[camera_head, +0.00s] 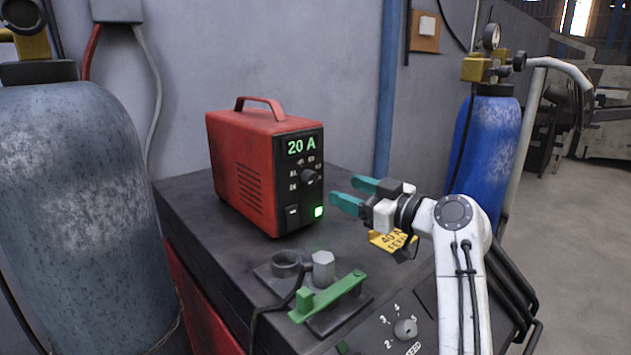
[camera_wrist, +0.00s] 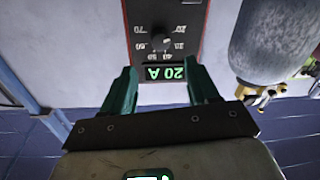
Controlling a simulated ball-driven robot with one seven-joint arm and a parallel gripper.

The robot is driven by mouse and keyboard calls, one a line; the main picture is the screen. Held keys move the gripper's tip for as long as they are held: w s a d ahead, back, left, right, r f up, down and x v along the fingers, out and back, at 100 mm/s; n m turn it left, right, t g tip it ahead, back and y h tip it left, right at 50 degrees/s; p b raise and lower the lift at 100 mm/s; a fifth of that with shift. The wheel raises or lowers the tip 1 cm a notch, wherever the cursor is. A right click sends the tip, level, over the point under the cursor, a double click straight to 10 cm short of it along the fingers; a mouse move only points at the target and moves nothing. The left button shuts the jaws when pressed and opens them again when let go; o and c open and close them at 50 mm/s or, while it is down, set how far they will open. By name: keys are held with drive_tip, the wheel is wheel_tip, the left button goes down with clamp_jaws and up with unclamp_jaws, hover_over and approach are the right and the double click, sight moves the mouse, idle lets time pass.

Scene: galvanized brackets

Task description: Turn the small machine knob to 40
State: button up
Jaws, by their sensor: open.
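The small machine (camera_head: 243,165) is a red box with a top handle and a black front panel, standing on a dark cart top. Its display (camera_head: 301,146) reads 20 A. Below the display is a small dark knob (camera_head: 309,177) with a ring of marks; its pointer is too small to read. My gripper (camera_head: 344,190) has teal fingers, open and empty, to the right of the panel and apart from the knob. In the wrist view the panel appears upside down, with the knob (camera_wrist: 160,44) centred beyond the open fingers of my gripper (camera_wrist: 162,74).
A green-handled clamp (camera_head: 328,296) and a grey hex piece (camera_head: 323,268) lie on the cart top. A larger numbered knob (camera_head: 405,329) is on the cart front. Gas cylinders stand left (camera_head: 75,200) and right (camera_head: 484,150).

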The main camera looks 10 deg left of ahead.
sight(314, 179)
drive_tip(key=p+x, duration=0.1)
drive_tip(key=x, duration=0.8)
drive_tip(key=shift+a+p, duration=0.1)
drive_tip(key=shift+p, duration=0.25)
drive_tip(key=c, duration=1)
drive_tip(key=shift+f, duration=0.1)
drive_tip(key=shift+m, duration=0.3)
